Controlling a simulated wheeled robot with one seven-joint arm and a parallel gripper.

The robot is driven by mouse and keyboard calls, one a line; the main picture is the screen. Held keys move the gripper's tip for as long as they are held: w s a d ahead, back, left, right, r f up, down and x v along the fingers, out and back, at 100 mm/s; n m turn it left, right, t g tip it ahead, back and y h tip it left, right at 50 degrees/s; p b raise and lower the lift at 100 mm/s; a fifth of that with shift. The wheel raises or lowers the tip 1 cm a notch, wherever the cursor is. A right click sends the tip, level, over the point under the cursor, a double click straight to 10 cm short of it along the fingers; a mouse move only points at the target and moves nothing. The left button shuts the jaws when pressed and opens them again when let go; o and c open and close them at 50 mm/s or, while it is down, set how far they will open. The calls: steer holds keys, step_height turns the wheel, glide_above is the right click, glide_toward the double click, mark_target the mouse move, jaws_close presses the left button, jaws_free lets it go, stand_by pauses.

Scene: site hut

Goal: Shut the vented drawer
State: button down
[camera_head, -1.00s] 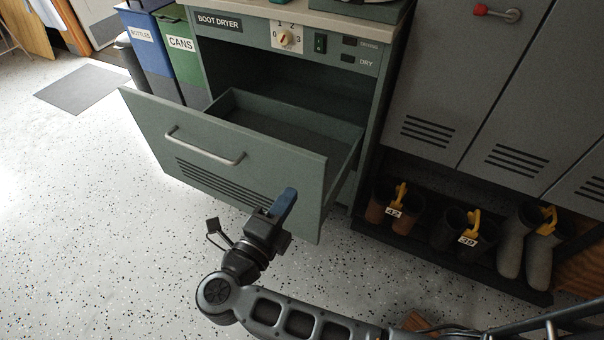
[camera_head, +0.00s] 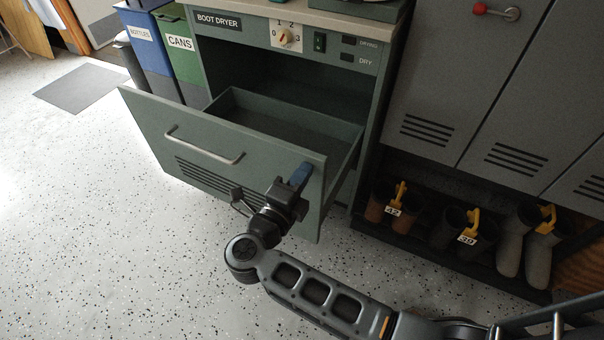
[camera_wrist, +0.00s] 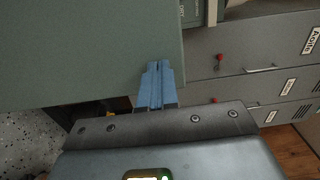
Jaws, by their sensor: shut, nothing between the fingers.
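The vented drawer (camera_head: 250,135) of the green boot dryer (camera_head: 345,85) is pulled well out, and its inside looks empty where I can see it. Its front has a bar handle (camera_head: 205,150) and a row of vent slots low down. My gripper (camera_head: 301,173) is shut and empty, in front of the right part of the drawer front, right of the handle. In the wrist view the blue fingers (camera_wrist: 156,80) overlap the edge of the green drawer front (camera_wrist: 80,50). I cannot tell whether the fingertips touch it.
Grey lockers (camera_head: 450,80) stand at the right, with several boots (camera_head: 470,230) on a low rack beneath. A green cans bin (camera_head: 182,55) and a blue bin (camera_head: 145,50) stand left of the dryer. Speckled floor (camera_head: 90,220) is clear at the left and front.

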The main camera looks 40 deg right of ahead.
steer(key=b+x, duration=0.3)
steer(key=x, duration=3)
steer(key=shift+d, duration=0.3)
steer(key=shift+d, duration=0.15)
